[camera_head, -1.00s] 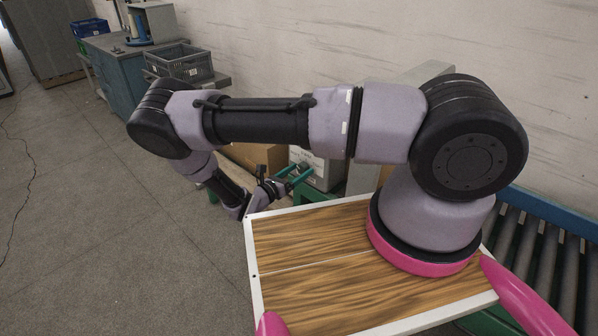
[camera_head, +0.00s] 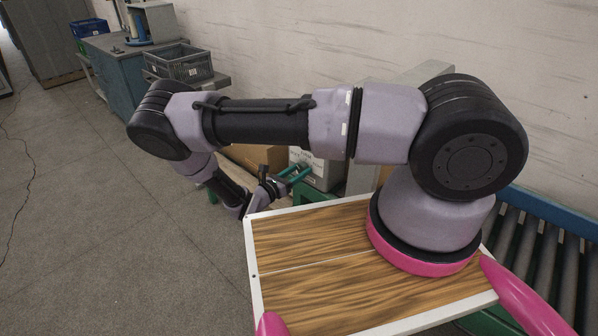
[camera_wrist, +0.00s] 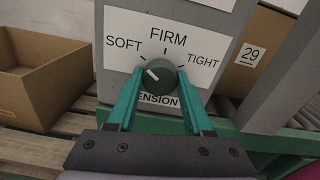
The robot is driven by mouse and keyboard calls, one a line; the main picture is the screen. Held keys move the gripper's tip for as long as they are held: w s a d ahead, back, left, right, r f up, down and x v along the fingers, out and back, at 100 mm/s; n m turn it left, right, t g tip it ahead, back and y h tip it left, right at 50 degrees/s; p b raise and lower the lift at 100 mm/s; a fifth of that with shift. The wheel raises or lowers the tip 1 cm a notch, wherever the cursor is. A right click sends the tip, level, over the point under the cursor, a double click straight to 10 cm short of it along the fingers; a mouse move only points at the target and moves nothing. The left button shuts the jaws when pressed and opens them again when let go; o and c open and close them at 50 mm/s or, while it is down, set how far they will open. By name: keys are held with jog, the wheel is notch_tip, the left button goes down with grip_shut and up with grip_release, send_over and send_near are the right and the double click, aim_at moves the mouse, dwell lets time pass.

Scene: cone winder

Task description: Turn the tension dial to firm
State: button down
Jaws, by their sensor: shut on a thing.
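The tension dial (camera_wrist: 155,80) is a dark green round knob with a white pointer line, on a white label marked SOFT, FIRM and TIGHT. FIRM is at the top, SOFT at upper left and TIGHT at upper right. The pointer line slants to the upper left, toward the SOFT side. My gripper (camera_wrist: 159,75) has its two teal fingers shut on the dial, one on each side. In the head view my gripper (camera_head: 298,173) is at the grey box front beyond the wooden top, and the dial cannot be made out there.
The dial sits on a grey panel (camera_wrist: 225,55). An open cardboard box (camera_wrist: 40,85) stands on slats at the left, and a box labelled 29 (camera_wrist: 262,55) is at the right. In the head view a roller conveyor (camera_head: 545,250) is at the right.

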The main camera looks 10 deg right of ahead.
jog(key=m, duration=1)
jog(key=shift+m, duration=0.3)
dwell(0.4)
jog(key=shift+c, duration=1.5)
grip_release()
jog(key=shift+s+a, duration=0.1)
jog(key=shift+a, duration=0.05)
jog(key=v, duration=1)
jog(key=shift+s+a, duration=0.2)
jog(key=shift+a, duration=0.05)
